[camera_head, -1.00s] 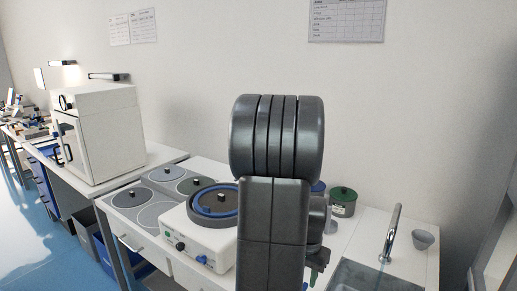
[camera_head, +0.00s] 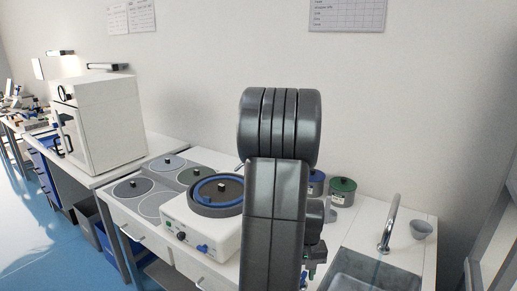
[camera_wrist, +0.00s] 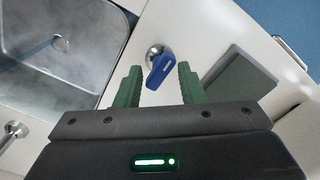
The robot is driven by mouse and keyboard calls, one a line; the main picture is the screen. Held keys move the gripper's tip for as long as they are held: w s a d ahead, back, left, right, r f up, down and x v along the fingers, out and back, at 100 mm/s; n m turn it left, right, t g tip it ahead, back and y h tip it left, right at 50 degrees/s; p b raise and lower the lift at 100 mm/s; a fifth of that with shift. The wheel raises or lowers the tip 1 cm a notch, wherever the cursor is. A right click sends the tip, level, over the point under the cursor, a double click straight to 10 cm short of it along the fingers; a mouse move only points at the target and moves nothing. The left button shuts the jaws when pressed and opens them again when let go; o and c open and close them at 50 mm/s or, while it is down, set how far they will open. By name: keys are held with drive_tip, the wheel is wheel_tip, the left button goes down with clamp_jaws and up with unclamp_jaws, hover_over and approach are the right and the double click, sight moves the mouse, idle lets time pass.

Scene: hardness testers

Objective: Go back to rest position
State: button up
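My gripper shows in the wrist view (camera_wrist: 157,82) with its two green fingers spread wide apart and nothing clamped between them. A blue piece with a round metal part (camera_wrist: 160,70) appears in the gap between the fingertips, apart from both; I cannot tell how far below it is. In the head view my dark arm stands upright in the middle and hides most of the gripper; only a small green bit shows low on the right of the arm.
A sink (camera_head: 372,276) with a tap (camera_head: 389,225) and a grey cup (camera_head: 421,229) is at the right. A grinding machine (camera_head: 205,232) stands left of my arm, jars (camera_head: 342,191) behind it. A white cabinet (camera_head: 105,122) is further left. A grey flat block (camera_wrist: 240,84) lies on the counter.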

drive_tip(key=shift+n, duration=1.5)
drive_tip(key=shift+s+a, duration=0.1)
